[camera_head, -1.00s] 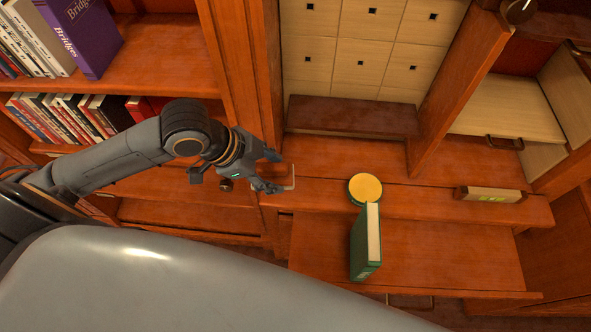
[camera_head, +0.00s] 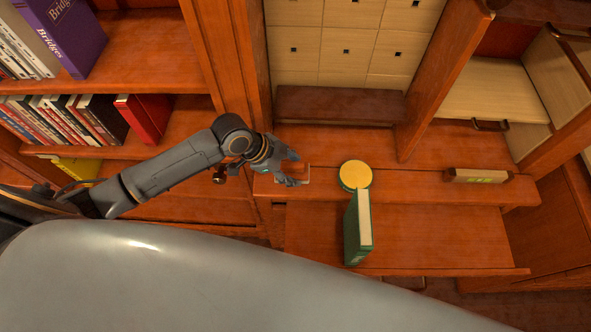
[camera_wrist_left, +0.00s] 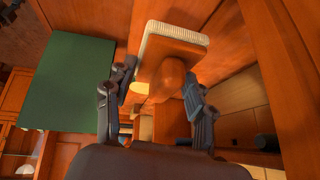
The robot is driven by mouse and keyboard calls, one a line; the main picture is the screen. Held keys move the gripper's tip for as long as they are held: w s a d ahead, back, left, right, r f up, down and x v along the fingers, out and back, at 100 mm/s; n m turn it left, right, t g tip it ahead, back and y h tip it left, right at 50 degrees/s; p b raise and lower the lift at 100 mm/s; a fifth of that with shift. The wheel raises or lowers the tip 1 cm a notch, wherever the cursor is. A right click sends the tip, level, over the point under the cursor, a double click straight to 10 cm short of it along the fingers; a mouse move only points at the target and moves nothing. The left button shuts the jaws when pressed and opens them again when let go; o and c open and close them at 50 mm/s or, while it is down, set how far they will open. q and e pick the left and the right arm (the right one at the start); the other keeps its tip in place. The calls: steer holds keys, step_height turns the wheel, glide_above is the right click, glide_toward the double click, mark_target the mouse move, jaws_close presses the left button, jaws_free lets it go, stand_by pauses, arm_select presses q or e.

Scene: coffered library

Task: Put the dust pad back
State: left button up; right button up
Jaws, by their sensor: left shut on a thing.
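My left gripper (camera_head: 291,170) is shut on the dust pad. In the left wrist view the dust pad (camera_wrist_left: 180,47) has a wooden back, a pale ribbed edge and a round wooden knob between the fingers (camera_wrist_left: 160,95). I cannot tell whether the pad touches the ledge. My right gripper is not in view.
A round yellow-topped green tin (camera_head: 355,175) stands on the ledge to the pad's right. A green book (camera_head: 352,232) stands upright on the lower board (camera_head: 440,235). A pale block (camera_head: 478,176) is farther right. Bookshelves (camera_head: 150,60) are at left, small drawers (camera_head: 345,50) behind.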

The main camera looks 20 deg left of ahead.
mark_target(296, 174)
arm_select(q)
steer(key=shift+w+d+f, duration=0.25)
steer(key=shift+w+f, duration=0.45)
steer(key=shift+f, duration=0.2)
steer(key=shift+f+p, duration=0.55)
steer(key=shift+f, duration=1.1)
steer(key=shift+f, duration=0.2)
steer(key=o, duration=1)
steer(key=shift+r, duration=0.1)
